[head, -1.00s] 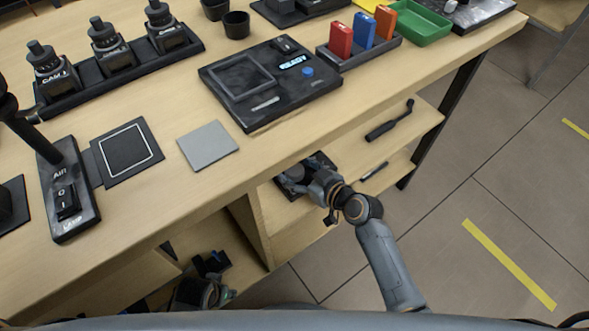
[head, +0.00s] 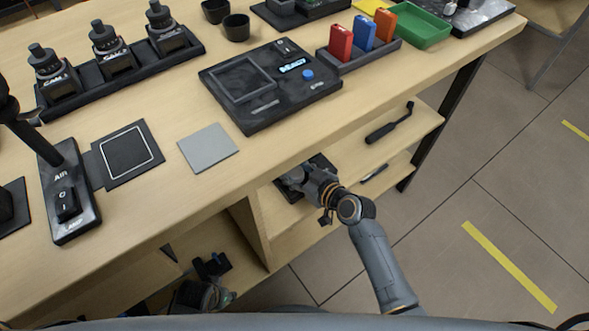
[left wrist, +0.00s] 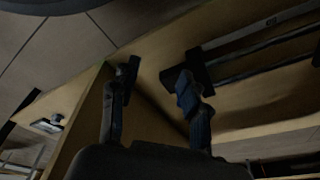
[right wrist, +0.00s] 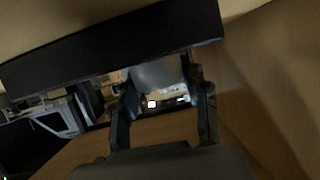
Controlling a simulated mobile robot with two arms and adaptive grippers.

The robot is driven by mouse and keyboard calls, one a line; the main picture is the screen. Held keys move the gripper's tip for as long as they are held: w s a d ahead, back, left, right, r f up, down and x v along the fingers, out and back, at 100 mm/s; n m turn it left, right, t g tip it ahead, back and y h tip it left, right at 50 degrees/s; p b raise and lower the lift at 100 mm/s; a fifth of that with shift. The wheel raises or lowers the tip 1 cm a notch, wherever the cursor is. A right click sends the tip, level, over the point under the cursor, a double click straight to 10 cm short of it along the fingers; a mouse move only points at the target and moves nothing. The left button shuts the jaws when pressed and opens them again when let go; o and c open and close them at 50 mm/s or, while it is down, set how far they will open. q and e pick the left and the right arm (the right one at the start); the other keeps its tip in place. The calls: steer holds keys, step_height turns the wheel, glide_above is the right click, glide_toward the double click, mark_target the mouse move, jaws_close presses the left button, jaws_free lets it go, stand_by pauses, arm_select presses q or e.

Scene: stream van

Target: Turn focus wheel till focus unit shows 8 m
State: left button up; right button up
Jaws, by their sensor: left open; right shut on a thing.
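My right gripper (head: 301,177) reaches under the tabletop to a dark unit (head: 318,163) on the upper shelf, probably the focus unit. The arm hides most of it, and I cannot read a distance on it. In the right wrist view my right gripper (right wrist: 160,84) is shut on a pale grey rounded part (right wrist: 158,71), seemingly the focus wheel, below a black slab (right wrist: 110,45). My left gripper (head: 212,266) hangs low beneath the table at the left. In the left wrist view it (left wrist: 156,76) is open with nothing between its fingers.
On the table (head: 180,205) stand a black console (head: 245,115) with a lit display, a grey square pad (head: 208,148), a camera rack (head: 130,75) and a green tray (head: 422,30). A black-handled tool (head: 385,130) lies on the shelf, right of my right gripper.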

steer(key=shift+m+t+h+p, duration=0.4)
steer(key=shift+m+h+p, duration=0.35)
steer(key=shift+p, duration=0.4)
arm_select(q)
steer(key=s+f, duration=0.5)
steer(key=f, duration=0.2)
steer(key=shift+a+g, duration=0.3)
steer(key=shift+s, duration=0.1)
arm_select(e)
steer(key=o, duration=1.2)
steer(key=shift+c, duration=0.2)
steer(key=v, duration=1.2)
steer(key=shift+f, duration=0.1)
